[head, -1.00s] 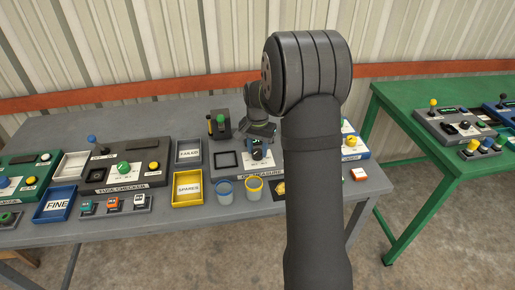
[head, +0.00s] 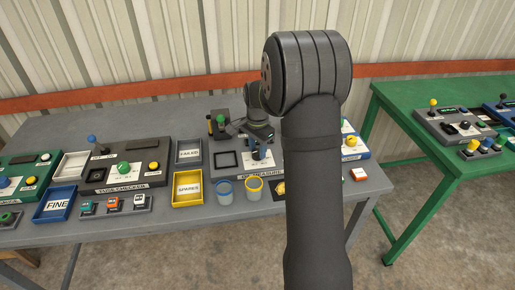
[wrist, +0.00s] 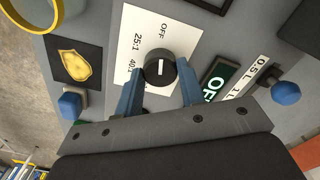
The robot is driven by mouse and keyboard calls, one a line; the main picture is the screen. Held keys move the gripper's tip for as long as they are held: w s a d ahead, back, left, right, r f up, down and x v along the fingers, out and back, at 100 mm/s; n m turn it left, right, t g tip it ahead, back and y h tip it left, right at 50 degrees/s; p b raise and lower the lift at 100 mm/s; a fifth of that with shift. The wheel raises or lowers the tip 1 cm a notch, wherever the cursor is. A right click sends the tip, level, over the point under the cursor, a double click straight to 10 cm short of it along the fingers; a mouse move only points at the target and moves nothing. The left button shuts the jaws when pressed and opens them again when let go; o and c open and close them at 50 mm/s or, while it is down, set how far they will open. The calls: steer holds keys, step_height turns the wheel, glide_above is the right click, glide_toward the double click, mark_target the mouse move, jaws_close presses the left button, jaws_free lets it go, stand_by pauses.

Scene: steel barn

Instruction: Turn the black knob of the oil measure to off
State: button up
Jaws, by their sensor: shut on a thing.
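The oil measure (head: 236,177) is a grey panel on the grey table, partly hidden by my arm. Its black knob (wrist: 160,68) is round with a white mark, on a white plate (wrist: 186,27) printed OFF, 25:1 and 40:1. In the wrist view the mark runs up and down the picture, roughly in line with OFF. My gripper (wrist: 162,73) has its blue fingers shut on the knob, one on each side; it also shows over the panel in the head view (head: 262,152). A green display (wrist: 218,82) shows "OF", its end hidden.
Blue and yellow-rimmed cups (head: 225,192) (head: 254,190) stand in front of the panel, with a yellow SPARES tray (head: 187,203) to the left. A small stand with levers (head: 219,124) is behind.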

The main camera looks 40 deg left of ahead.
mark_target(258, 151)
steer(key=shift+r, duration=0.1)
steer(key=o, duration=1)
step_height(258, 151, up, 17)
steer(key=shift+r, duration=0.2)
steer(key=shift+f, duration=0.2)
step_height(258, 151, down, 17)
steer(key=shift+f, duration=0.1)
stand_by(0.6)
